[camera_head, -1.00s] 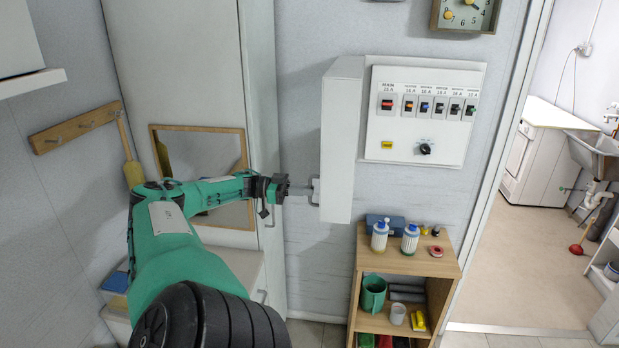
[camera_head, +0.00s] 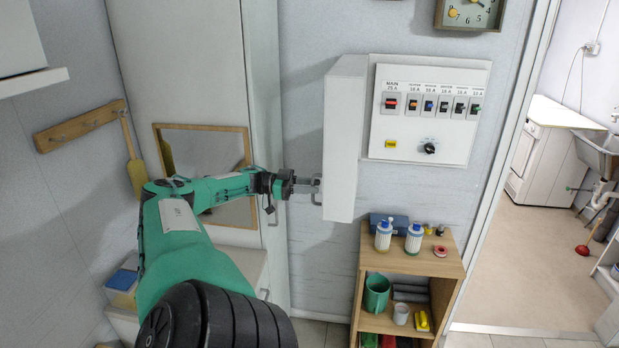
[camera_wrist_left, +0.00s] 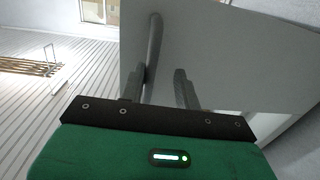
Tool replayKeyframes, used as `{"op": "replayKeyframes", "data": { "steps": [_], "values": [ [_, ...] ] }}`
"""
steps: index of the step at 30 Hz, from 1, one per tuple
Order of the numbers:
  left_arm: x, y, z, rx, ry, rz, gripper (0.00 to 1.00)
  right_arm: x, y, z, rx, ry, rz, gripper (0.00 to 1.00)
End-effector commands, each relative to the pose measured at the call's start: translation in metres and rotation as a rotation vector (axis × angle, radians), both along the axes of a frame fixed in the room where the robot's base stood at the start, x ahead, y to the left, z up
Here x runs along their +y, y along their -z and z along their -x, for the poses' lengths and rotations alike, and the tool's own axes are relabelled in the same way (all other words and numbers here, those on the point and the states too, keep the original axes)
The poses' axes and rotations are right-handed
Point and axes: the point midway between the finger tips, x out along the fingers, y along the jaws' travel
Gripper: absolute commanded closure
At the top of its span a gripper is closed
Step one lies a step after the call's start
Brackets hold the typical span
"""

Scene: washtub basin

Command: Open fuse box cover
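The white fuse box (camera_head: 425,150) is on the wall, its panel with a main switch, several breakers and a knob exposed. Its white cover (camera_head: 345,140) stands swung out on the left side, roughly edge-on to the head camera. A grey bar handle (camera_head: 317,188) is on the cover's left-facing side. My left gripper (camera_head: 305,185) is at this handle. In the left wrist view its two fingers (camera_wrist_left: 158,88) are apart, with the handle bar (camera_wrist_left: 153,50) between them, closer to the left finger. My right gripper is not in view.
A wooden shelf (camera_head: 440,268) with bottles and cups stands below the fuse box. A tall cabinet (camera_head: 190,70) and a wood-framed mirror (camera_head: 215,150) are behind my left arm. A doorway is at right.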

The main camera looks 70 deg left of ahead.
Motion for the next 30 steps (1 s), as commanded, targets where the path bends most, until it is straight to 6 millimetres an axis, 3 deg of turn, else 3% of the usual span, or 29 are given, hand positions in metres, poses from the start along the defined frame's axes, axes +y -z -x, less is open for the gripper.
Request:
{"op": "replayKeyframes", "data": {
  "steps": [19,23,30],
  "values": [
    [0.002,0.004,0.007,0.005,0.002,0.001,0.68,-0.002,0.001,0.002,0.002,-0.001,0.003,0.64],
    [0.012,0.004,0.022,0.004,0.001,0.001,0.68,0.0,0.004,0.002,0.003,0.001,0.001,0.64],
    [0.04,0.006,0.071,0.004,-0.001,0.0,0.68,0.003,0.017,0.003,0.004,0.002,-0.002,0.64]
  ]
}}
